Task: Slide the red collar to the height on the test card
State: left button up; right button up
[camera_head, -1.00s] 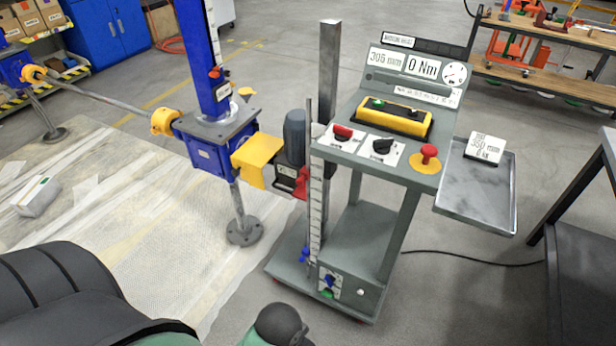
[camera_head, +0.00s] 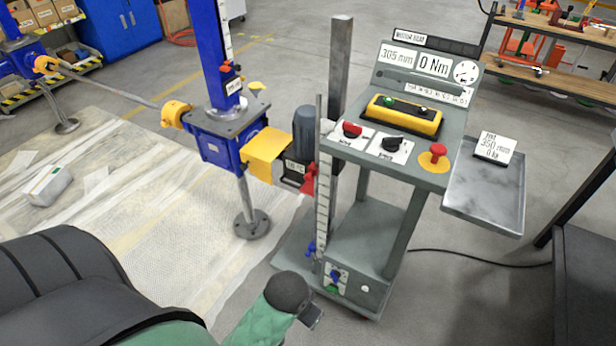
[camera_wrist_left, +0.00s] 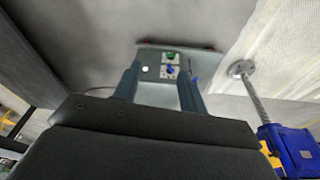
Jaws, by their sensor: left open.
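The test card (camera_head: 495,148) stands on the tray at the cart's right and reads 350 mm. A red collar-like piece (camera_head: 309,181) sits at the left side of the cart's upright scale (camera_head: 323,205), close to the motor. A blue piece (camera_head: 310,248) sits lower on the same upright. My left gripper (camera_head: 312,315) is low, in front of the cart's base and below both pieces. In the left wrist view its open fingers (camera_wrist_left: 162,84) frame the cart's lower panel (camera_wrist_left: 171,67) at a distance, with nothing between them. My right gripper is out of view.
The blue screw jack (camera_head: 222,135) stands left of the cart; its column carries another small red marker (camera_head: 230,67). The yellow guard (camera_head: 265,153) and motor (camera_head: 303,130) lie between jack and cart. The grey tray (camera_head: 485,205) projects right. Floor before the cart is clear.

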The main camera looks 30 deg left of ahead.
pick_arm(q)
jog(key=w+a+n+t+y, duration=0.1)
jog(key=w+a+t, duration=0.2)
jog(key=w+a, duration=0.75)
jog(key=t+y, duration=0.1)
jog(key=t, duration=1.2)
send_near(307, 180)
jog(key=w, duration=0.3)
jog(key=w+p, duration=0.1)
jog(key=w, duration=0.3)
jog(key=w+p, duration=0.1)
jog(key=w, duration=0.1)
jog(key=shift+w+a+r+p, duration=0.2)
jog(key=shift+a+r+p, duration=0.1)
jog(key=shift+a, duration=0.1)
jog(key=shift+w, duration=0.7)
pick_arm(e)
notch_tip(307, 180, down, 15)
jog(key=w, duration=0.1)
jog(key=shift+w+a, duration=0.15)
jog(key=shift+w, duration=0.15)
